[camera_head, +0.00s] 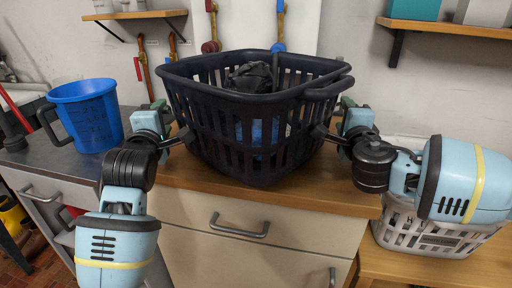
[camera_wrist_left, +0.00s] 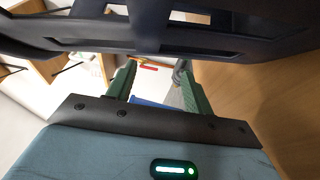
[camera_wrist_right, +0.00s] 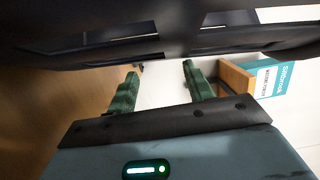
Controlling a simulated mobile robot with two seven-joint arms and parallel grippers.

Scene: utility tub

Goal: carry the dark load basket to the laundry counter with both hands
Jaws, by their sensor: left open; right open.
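The dark load basket (camera_head: 262,105) stands upright on the wooden countertop (camera_head: 185,172), one corner toward me. Dark cloth (camera_head: 250,77) lies in it, and something blue shows through its slots. My left gripper (camera_head: 168,122) is at the basket's left side, and my right gripper (camera_head: 342,122) is at its right side. Both are open. In the left wrist view the basket wall (camera_wrist_left: 190,38) crosses just beyond the left fingers (camera_wrist_left: 155,80). In the right wrist view it crosses just beyond the right fingers (camera_wrist_right: 160,82). I see no grip on the basket; whether the fingers touch it is unclear.
A blue bucket (camera_head: 88,115) stands on the dark counter at left. A light grey basket (camera_head: 435,240) sits lower on a wooden surface at right. Wall shelves (camera_head: 450,28) and pipes with valves (camera_head: 210,47) are behind. Drawer handles (camera_head: 240,226) stick out in front.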

